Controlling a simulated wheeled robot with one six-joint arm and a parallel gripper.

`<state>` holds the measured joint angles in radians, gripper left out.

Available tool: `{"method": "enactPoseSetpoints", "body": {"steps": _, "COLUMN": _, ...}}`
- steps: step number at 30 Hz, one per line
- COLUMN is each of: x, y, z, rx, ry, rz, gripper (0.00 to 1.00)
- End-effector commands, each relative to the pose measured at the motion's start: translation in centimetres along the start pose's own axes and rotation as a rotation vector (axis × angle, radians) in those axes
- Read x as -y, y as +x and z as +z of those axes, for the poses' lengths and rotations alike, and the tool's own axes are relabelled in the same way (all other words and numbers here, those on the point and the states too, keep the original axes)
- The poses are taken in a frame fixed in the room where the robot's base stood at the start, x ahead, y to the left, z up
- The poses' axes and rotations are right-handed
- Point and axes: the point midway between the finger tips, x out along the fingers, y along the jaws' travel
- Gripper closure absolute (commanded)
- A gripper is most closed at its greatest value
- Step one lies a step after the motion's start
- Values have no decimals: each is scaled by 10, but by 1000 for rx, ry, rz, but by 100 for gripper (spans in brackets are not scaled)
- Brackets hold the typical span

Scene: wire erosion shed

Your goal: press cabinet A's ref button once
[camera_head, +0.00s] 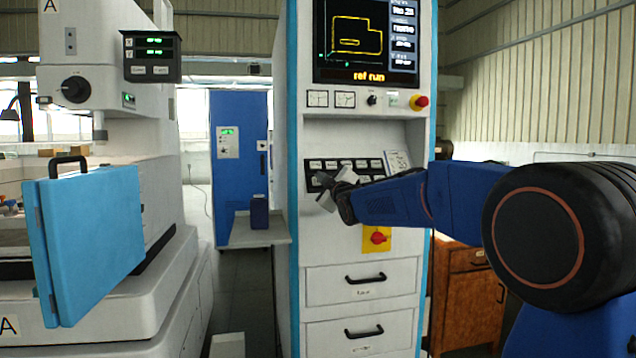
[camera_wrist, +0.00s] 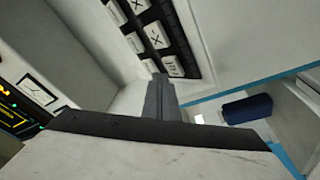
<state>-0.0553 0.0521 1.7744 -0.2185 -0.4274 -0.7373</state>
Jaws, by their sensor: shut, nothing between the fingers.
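A tall white cabinet (camera_head: 290,250) with blue edges stands in the middle of the head view. Its screen (camera_head: 366,40) shows a yellow outline and the words "ref run". Below is a black key panel (camera_head: 345,165) with rows of white buttons; the labels are too small to read, so I cannot tell which is ref. My gripper (camera_head: 325,190) is shut and empty at the panel's lower left, hiding part of it. In the wrist view the shut fingers (camera_wrist: 160,90) point at the lower end of the key panel (camera_wrist: 186,40), close to its end button (camera_wrist: 172,66). Contact cannot be told.
Drawers with black handles (camera_head: 365,279) lie lower. A white machine (camera_head: 105,80) marked A stands left. A dark blue box (camera_head: 259,212) sits on a side shelf.

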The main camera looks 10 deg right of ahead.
Motion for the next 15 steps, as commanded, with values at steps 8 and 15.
{"method": "enactPoseSetpoints", "body": {"steps": 8, "x": 0, "y": 0, "z": 0, "rx": 0, "ry": 0, "rz": 0, "gripper": 100}}
{"method": "enactPoseSetpoints", "body": {"steps": 15, "x": -6, "y": -8, "z": -6, "rx": -1, "ry": 0, "rz": 1, "gripper": 100}}
